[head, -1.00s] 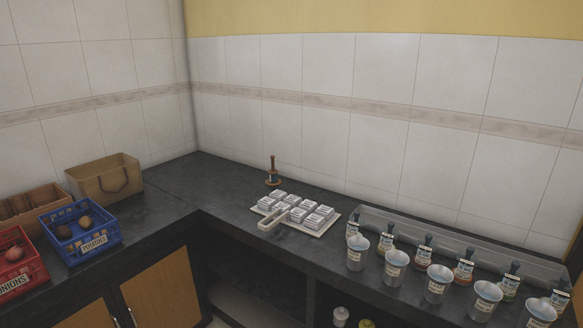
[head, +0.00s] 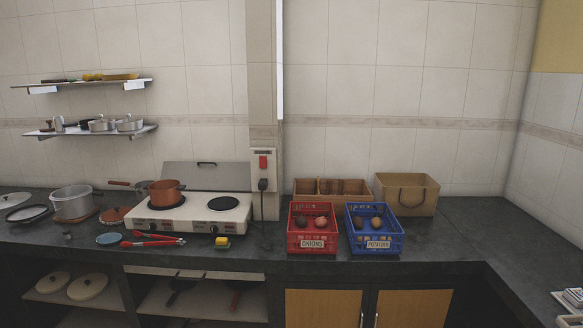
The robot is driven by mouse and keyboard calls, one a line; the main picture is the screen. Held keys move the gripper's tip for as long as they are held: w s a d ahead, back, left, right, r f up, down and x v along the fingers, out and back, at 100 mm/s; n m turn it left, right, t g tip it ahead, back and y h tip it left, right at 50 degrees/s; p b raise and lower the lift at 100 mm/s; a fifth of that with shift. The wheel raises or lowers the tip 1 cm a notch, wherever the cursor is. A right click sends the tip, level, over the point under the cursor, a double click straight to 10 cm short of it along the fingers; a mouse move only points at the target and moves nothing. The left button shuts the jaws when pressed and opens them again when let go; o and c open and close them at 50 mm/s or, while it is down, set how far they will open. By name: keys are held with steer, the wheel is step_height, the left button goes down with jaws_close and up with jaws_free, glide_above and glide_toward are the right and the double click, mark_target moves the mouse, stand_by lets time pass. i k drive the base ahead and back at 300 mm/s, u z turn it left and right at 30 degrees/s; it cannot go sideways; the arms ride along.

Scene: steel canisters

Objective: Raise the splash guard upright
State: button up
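The splash guard (head: 219,180) is a flat grey panel with a black handle (head: 206,163) at its top edge. It rises along the back of the white two-burner stove (head: 187,226), against the tiled wall. I cannot tell whether it is fully upright or leans a little. A copper pot (head: 166,193) on the left burner hides part of its lower left. The right burner (head: 223,203) is bare. My gripper is not in view.
A wall socket with a red switch (head: 263,162) and a black cord is right of the stove. Red tongs (head: 150,241) and a yellow block (head: 222,241) lie in front. A red onion crate (head: 312,241) and blue potato crate (head: 376,242) stand further right.

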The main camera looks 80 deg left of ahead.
mark_target(202, 176)
steer(key=z, duration=0.65)
steer(key=k, duration=0.15)
steer(key=u, duration=2.8)
steer(key=k, duration=0.2)
steer(key=u, duration=1.45)
steer(key=i, duration=1.45)
steer(key=u, duration=0.1)
